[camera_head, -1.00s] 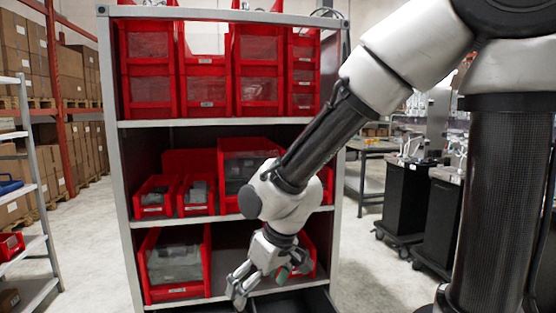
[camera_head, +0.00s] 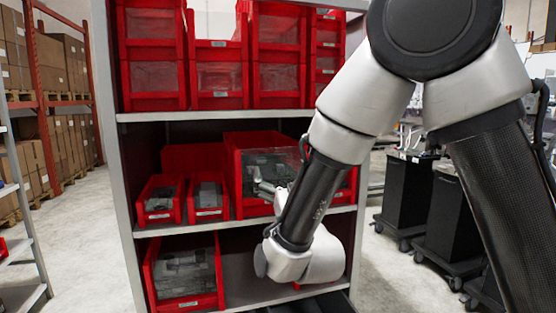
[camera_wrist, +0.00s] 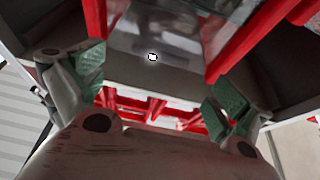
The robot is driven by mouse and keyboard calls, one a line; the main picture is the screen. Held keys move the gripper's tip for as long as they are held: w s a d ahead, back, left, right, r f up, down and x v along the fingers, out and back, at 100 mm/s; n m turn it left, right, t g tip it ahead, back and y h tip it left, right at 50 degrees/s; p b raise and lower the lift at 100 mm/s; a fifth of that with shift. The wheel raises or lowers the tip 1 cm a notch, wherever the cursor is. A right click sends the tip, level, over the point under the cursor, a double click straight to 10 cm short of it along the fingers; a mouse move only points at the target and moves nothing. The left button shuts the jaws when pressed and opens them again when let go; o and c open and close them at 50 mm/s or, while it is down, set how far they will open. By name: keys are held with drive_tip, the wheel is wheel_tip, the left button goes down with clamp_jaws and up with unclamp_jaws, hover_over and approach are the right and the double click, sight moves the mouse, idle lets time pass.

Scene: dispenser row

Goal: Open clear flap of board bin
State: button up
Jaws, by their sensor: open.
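The large red bin on the middle shelf, with a clear front flap (camera_head: 275,160) and grey-green boards behind it, looks like the board bin; its label is too small to read. The flap looks closed. My gripper (camera_head: 263,186) is in front of this bin, at its lower left part, with my forearm hiding the bin's lower right. In the wrist view my gripper (camera_wrist: 155,85) is open, its green-padded fingers spread wide with nothing between them. A clear panel (camera_wrist: 160,45) between red edges lies beyond the fingers; I cannot tell any contact.
Two small open red bins (camera_head: 185,200) stand left of the board bin. Tall red bins with clear fronts (camera_head: 220,75) fill the shelf above. A wide red bin (camera_head: 185,270) stands on the shelf below. Black wheeled carts (camera_head: 440,215) stand right of the rack.

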sight(274, 158)
drive_tip(key=x, duration=0.6)
drive_tip(key=shift+w+a+r, duration=0.1)
drive_tip(key=shift+w+a, duration=0.05)
drive_tip(key=shift+w, duration=0.2)
drive_tip(key=shift+c, duration=0.2)
drive_tip(key=c, duration=1.3)
drive_tip(key=shift+c, duration=0.4)
